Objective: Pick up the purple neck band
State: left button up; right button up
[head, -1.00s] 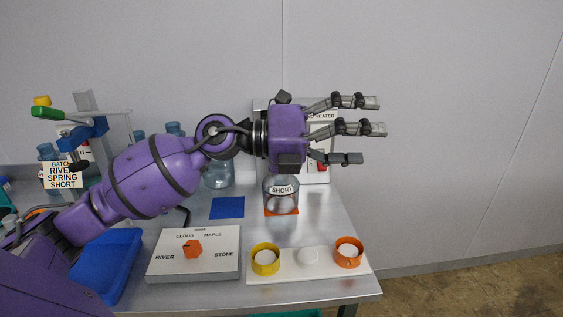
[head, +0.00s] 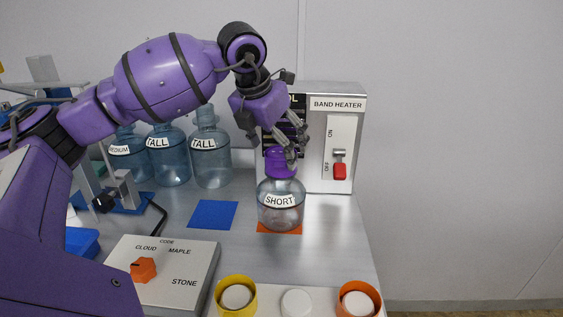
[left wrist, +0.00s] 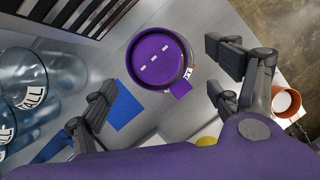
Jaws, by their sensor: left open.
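The purple neck band (head: 281,164) sits around the neck of the jug marked SHORT (head: 280,203), which stands upright on an orange square. In the left wrist view the band (left wrist: 158,59) shows from above as a purple disc with white marks and a small tab. My left gripper (head: 287,148) is open, its fingers pointing down at the top of the band. In the left wrist view its fingertips (left wrist: 168,78) are spread on both sides of the band. In the head view the fingers partly cover the band, and I cannot tell whether they touch it. My right gripper is not in view.
The band heater (head: 345,105) with a red switch stands close behind the jug. Tall and medium jugs (head: 210,155) stand to the left. A blue square (head: 213,215) lies bare. A code dial box (head: 200,262) and cap rings (head: 236,297) are in front.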

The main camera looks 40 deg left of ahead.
aim_at(279, 154)
pick_arm(q)
jog(key=x, duration=0.4)
jog(key=shift+w+a, duration=0.1)
jog(key=shift+w, duration=0.1)
jog(key=c, duration=1)
jog(key=shift+r, duration=0.1)
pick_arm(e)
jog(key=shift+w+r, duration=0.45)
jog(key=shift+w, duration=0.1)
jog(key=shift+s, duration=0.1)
